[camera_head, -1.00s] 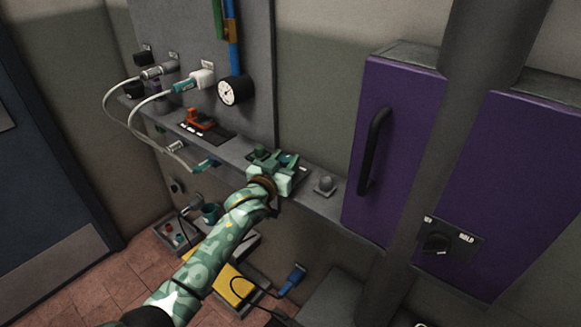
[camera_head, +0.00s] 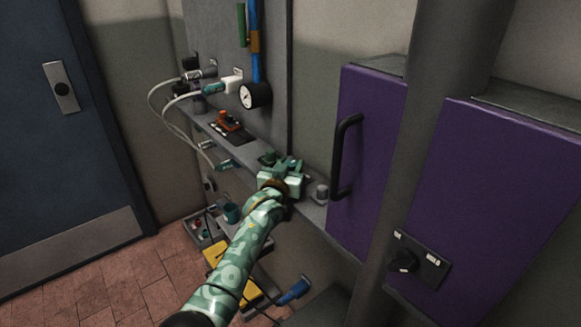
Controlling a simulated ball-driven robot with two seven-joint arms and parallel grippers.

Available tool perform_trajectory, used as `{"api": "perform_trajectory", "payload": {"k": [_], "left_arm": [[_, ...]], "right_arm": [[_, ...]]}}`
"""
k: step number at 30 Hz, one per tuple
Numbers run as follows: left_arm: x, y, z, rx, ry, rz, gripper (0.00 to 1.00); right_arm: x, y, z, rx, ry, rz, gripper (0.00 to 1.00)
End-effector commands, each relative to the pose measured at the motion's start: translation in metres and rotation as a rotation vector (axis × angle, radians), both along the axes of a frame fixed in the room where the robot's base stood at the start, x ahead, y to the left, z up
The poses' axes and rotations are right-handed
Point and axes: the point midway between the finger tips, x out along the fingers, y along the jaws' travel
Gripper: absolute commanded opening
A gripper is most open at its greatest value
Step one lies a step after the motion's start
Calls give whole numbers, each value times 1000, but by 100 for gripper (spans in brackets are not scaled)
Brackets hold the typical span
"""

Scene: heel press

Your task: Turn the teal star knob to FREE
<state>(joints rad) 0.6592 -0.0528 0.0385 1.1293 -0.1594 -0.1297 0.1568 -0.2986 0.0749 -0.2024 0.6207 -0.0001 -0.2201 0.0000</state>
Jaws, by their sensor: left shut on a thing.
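My left arm comes up from the bottom, and its mint-green gripper (camera_head: 281,170) is at the grey ledge, shut on the teal star knob (camera_head: 291,163). The gripper hides most of the knob, and only small teal-green parts show past the jaws. I cannot read the knob's markings or tell which way it points. My right gripper is not in view.
On the ledge, a red-orange clamp (camera_head: 228,119) sits to the left and a grey knob (camera_head: 319,192) to the right. White cables (camera_head: 166,125) loop off the left end. A round gauge (camera_head: 255,96) is behind. A purple cabinet (camera_head: 372,110) with a black handle stands right.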

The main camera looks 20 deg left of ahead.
Motion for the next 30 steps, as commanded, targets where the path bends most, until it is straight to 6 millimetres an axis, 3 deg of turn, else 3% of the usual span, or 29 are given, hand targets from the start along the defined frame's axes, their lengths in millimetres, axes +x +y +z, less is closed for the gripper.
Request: {"api": "perform_trajectory", "payload": {"k": [4,5,7,15,19,23,30], "left_arm": [[0,-1,-1,1,2,-1,0],[0,-1,-1,1,2,-1,42],[0,-1,-1,1,1,-1,59],[-1,0,0,-1,0,-1,59],[-11,0,2,-1,-1,0,59],[-37,-1,5,-1,-1,-1,59],[-104,-3,4,-1,1,-1,59]], "right_arm": [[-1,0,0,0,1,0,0],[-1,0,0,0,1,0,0],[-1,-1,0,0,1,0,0],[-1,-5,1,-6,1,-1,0],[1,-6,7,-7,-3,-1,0],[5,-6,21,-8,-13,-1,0],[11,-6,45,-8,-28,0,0]]}}
